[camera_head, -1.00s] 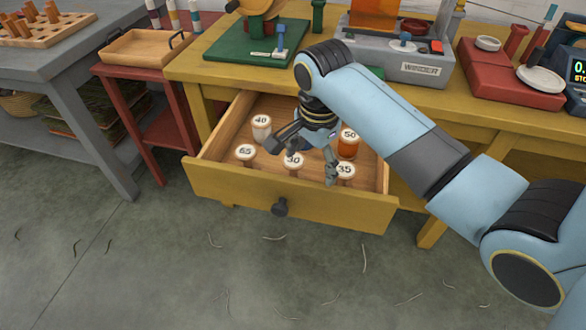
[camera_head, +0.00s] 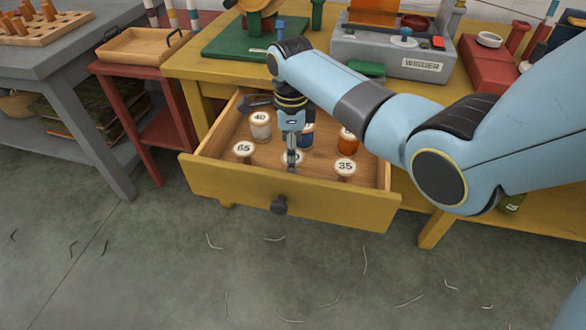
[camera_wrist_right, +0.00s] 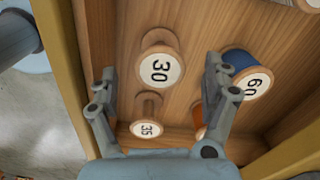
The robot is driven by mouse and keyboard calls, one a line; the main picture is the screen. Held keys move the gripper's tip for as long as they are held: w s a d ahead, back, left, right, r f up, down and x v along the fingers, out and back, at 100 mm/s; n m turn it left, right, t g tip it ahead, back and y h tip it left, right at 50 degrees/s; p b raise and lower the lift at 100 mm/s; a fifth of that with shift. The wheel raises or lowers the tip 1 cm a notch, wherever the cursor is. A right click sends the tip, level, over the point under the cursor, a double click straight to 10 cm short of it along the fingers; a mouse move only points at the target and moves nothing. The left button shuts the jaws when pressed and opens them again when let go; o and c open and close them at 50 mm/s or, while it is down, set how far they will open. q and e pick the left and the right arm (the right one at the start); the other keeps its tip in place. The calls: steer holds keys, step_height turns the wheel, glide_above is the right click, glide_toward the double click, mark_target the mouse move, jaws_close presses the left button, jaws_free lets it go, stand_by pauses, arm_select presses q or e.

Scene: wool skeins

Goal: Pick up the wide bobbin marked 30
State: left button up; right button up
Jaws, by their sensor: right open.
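The bobbin marked 30 (camera_wrist_right: 160,68) stands in the open drawer with its white round label up, showing bare wood below. In the right wrist view it lies ahead of and between my right gripper's (camera_wrist_right: 162,92) spread fingers, apart from them. In the head view my right gripper (camera_head: 292,160) points down over the drawer and covers most of this bobbin (camera_head: 284,157). The right gripper is open and empty. My left gripper is not in view.
Close by in the drawer (camera_head: 240,182) stand bobbins marked 35 (camera_head: 345,168), 65 (camera_head: 244,150) and 40 (camera_head: 260,122), an orange one (camera_head: 348,140) and a blue one marked 60 (camera_wrist_right: 252,78). The drawer walls surround them. The winder (camera_head: 395,50) stands on the table behind.

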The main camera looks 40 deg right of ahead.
step_height(320, 180, down, 4)
steer(key=shift+r+b, duration=0.1)
steer(key=shift+b, duration=0.4)
steer(key=shift+c, duration=0.2)
steer(key=shift+s, duration=0.1)
steer(key=c, duration=1.3)
steer(key=shift+d, duration=0.1)
